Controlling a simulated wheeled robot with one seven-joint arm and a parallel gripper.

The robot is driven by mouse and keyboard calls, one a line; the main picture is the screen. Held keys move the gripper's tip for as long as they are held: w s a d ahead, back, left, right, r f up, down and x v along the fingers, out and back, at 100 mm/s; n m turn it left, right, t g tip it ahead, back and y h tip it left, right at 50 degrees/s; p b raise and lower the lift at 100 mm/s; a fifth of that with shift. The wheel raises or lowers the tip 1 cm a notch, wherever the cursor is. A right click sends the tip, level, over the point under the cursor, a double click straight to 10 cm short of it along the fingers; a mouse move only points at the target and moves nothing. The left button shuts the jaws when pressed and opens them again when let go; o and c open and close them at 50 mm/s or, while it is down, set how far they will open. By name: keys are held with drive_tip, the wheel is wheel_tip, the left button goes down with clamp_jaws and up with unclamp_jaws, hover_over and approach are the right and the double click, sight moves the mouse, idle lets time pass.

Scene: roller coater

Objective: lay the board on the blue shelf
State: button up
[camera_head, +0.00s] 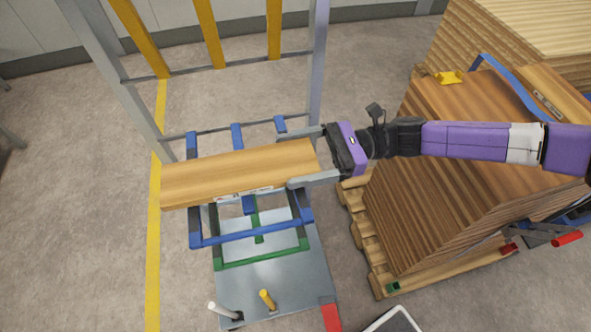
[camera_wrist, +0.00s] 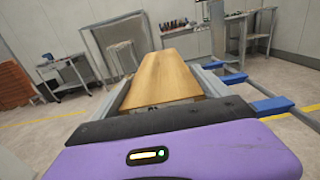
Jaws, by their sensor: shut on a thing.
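My gripper (camera_head: 308,157) is shut on the right end of a light wooden board (camera_head: 235,172). The board extends left from the jaws, over the blue shelf (camera_head: 255,236), a frame of blue bars on the rack. Part of the blue frame is hidden under the board, and I cannot tell whether the board touches it. In the wrist view the board (camera_wrist: 165,80) reaches away from my purple gripper body, with blue bars (camera_wrist: 270,104) to its right.
A green frame (camera_head: 262,258) lies below the blue one, above a grey base plate (camera_head: 262,290). Grey uprights (camera_head: 318,60) with yellow bars stand behind. Stacked boards on a pallet (camera_head: 470,150) stand at right. Open floor (camera_head: 75,200) lies left of the yellow line.

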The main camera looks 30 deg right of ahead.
drive_tip(key=shift+f, duration=2.4)
drive_tip(key=o, duration=1.6)
drive_tip(key=shift+d, duration=0.1)
drive_tip(key=b+v, duration=0.1)
drive_tip(key=v, duration=0.6)
drive_tip(key=shift+s+d+b, duration=0.1)
drive_tip(key=shift+b, duration=0.25)
